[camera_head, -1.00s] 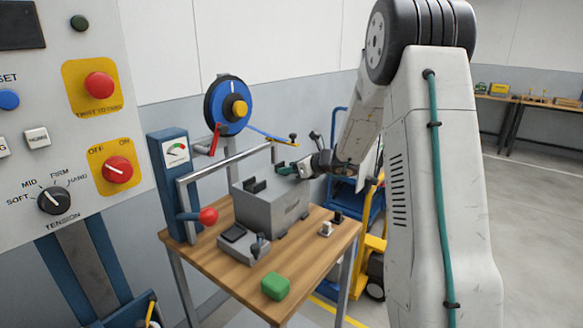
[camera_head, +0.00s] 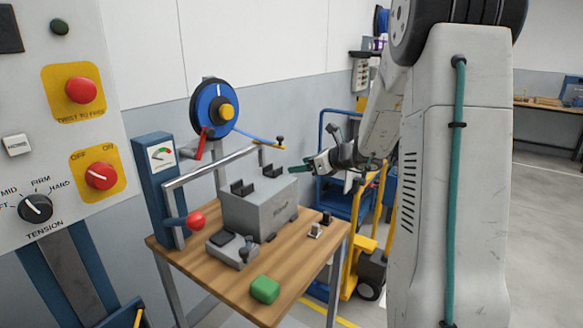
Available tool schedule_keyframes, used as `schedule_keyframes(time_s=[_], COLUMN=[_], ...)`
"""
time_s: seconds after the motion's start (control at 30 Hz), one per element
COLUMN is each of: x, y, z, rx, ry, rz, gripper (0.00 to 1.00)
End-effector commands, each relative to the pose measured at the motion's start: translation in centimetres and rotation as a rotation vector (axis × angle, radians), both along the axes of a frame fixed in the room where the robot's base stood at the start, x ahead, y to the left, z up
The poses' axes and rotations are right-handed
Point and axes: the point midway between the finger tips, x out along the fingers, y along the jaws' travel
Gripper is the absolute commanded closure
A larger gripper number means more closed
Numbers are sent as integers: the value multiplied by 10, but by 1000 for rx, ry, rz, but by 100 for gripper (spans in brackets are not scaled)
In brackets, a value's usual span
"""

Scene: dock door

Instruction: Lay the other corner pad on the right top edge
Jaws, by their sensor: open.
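A grey box (camera_head: 262,212) stands on the wooden table. One black corner pad (camera_head: 242,188) sits on its left top edge. The other black corner pad (camera_head: 272,171) sits on the right top edge, toward the back. My gripper (camera_head: 301,168) is open, just right of the box's right top edge and apart from that pad. The space between its fingers is too small to make out in detail.
The wooden table (camera_head: 207,280) carries a green block (camera_head: 265,290), a small grey device (camera_head: 232,249) and small black and white pieces (camera_head: 315,231). A strap reel (camera_head: 213,108) and metal frame (camera_head: 205,172) stand behind. A yellow and blue cart (camera_head: 358,253) is at the right.

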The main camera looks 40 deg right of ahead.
Motion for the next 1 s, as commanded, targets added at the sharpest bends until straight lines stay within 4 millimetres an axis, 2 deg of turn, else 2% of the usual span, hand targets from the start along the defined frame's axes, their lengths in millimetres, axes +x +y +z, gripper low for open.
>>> schedule_keyframes(time_s=[0.13, 0.2, 0.27, 0.37, 0.4, 0.47, 0.5, 0.57, 0.6, 0.7, 0.8, 0.9, 1.0], x=[-12, -15, -20, -39, -52, -78, -98, -130, -152, -209, -263, -305, -332], y=[-2, 10, 34, 97, 127, 169, 195, 226, 244, 273, 283, 279, 269], z=[6, 12, 20, 38, 45, 53, 57, 59, 59, 57, 52, 47, 44], rx=[-6, -37, -95, -262, -348, -486, -578, -716, -806, -1031, -1248, -1436, -1579], ry=[0, -3, -9, -27, -40, -64, -82, -111, -133, -188, -240, -277, -296], rz=[7, 48, 127, 351, 467, 651, 777, 961, 1082, 1382, 1667, 1912, 2094], gripper=[33, 33, 33, 33, 33, 33, 33, 33, 33, 33, 33, 33, 33])
